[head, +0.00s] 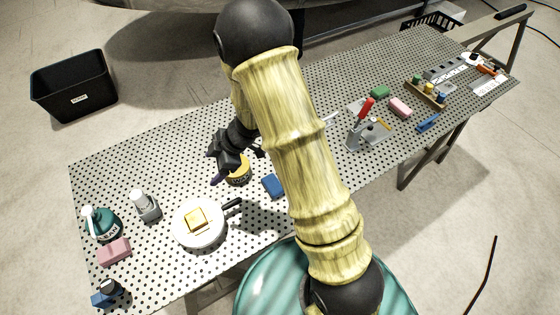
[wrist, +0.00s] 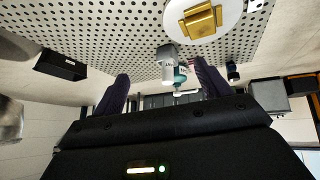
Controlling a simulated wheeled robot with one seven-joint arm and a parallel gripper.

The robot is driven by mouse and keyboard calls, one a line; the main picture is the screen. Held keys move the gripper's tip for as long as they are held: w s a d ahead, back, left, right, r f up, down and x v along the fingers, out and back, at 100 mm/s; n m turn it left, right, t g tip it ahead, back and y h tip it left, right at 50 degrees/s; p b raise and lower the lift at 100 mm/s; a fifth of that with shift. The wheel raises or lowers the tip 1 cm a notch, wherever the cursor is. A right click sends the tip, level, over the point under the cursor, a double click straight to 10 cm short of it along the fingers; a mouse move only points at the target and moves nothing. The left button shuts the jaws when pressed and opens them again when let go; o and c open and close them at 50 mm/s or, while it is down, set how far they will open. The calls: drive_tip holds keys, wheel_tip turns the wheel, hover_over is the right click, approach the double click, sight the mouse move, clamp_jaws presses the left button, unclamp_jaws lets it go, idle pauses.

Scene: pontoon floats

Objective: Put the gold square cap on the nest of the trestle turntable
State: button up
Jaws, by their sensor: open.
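The trestle turntable is a round white disc (head: 184,238) with a black handle, on the perforated table at the lower left of the head view. The gold square cap (head: 196,219) rests near the middle of the disc. Whether it is fully seated on the nest, which is hidden, I cannot tell. In the wrist view the cap (wrist: 201,20) and white disc (wrist: 176,27) show at the top edge. My gripper (head: 236,162) is open and empty, apart from the cap, behind and right of the turntable. Its spread fingers (wrist: 162,88) show in the wrist view.
A yellow round item (head: 239,171) sits just below my gripper, with a blue block (head: 273,186) beside it. A grey bottle (head: 146,206), green bottle (head: 102,223) and pink block (head: 115,251) stand left of the turntable. A red-handled clamp (head: 362,125) stands farther right.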

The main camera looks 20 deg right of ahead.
drive_tip(key=w+d+r+m+t+h, duration=0.1)
drive_tip(key=d+r+m+t+h, duration=0.35)
drive_tip(key=d+r+m, duration=0.6)
drive_tip(key=s+d+r+m+g+h, duration=0.1)
drive_tip(key=s+d+m+g, duration=0.1)
drive_tip(key=s, duration=0.5)
drive_tip(key=s+d+r+m+g+h, duration=0.1)
drive_tip(key=s+d+m, duration=0.3)
drive_tip(key=s, duration=0.4)
drive_tip(key=shift+m+g, duration=0.35)
drive_tip(key=shift+m, duration=0.3)
drive_tip(key=shift+r, duration=0.1)
